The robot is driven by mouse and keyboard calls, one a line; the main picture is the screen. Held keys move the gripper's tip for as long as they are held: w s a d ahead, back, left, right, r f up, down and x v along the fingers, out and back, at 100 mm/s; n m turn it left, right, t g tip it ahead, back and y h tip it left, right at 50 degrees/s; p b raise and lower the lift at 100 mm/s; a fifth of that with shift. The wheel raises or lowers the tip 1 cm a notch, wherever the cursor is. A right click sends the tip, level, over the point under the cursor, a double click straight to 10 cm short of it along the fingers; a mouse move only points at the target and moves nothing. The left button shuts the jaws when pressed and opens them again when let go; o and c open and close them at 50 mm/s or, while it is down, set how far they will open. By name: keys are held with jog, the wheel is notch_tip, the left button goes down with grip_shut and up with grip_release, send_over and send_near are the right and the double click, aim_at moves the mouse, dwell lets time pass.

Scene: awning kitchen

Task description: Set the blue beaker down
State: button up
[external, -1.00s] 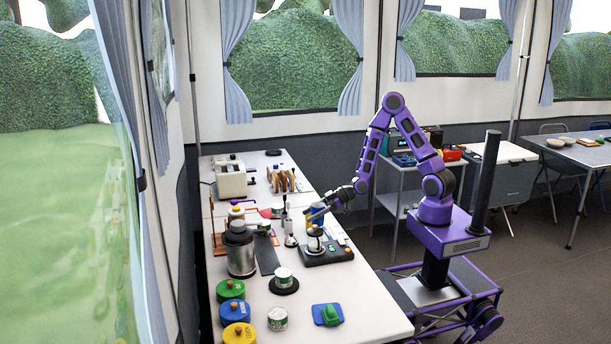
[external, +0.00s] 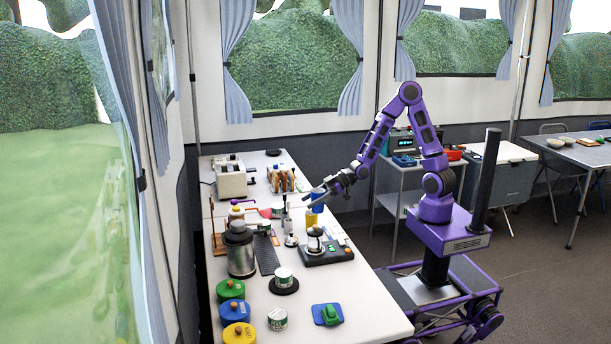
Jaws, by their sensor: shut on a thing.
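The blue beaker (external: 317,203) is small in the external view, at the right side of the long white table. My gripper (external: 318,194) is shut on it, at its upper part. A yellow beaker (external: 311,219) shows just below the blue beaker in the picture. I cannot tell whether the two touch. My fingers cover part of the blue beaker.
A dark scale-like device (external: 327,250) with a glass vessel stands nearer the camera. A metal canister (external: 240,252), a white-lidded tin (external: 284,278) and several colored jars are on the left and front. The table's front right area is mostly clear.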

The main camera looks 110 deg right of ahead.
jog(key=w+a+n+g+y+p, duration=0.2)
jog(key=a+n+y, duration=0.5)
jog(key=a, duration=2)
jog(key=s+a+n+g+y, duration=0.25)
jog(key=s+a, duration=0.25)
jog(key=a, duration=0.5)
jog(key=s+a+n+g+y, duration=0.2)
jog(key=s+a+n+g, duration=0.3)
jog(key=a, duration=0.6)
jog(key=shift+m+t+h, duration=0.25)
jog(key=shift+m+t, duration=0.5)
jog(key=shift+m, duration=0.1)
jog(key=f, duration=1.5)
jog(key=shift+s+d+b, duration=0.2)
jog(key=shift+s+b, duration=0.1)
jog(key=shift+b, duration=0.1)
jog(key=shift+f, duration=0.2)
jog(key=o, duration=1.3)
jog(key=shift+o, duration=0.2)
jog(key=shift+r, duration=0.1)
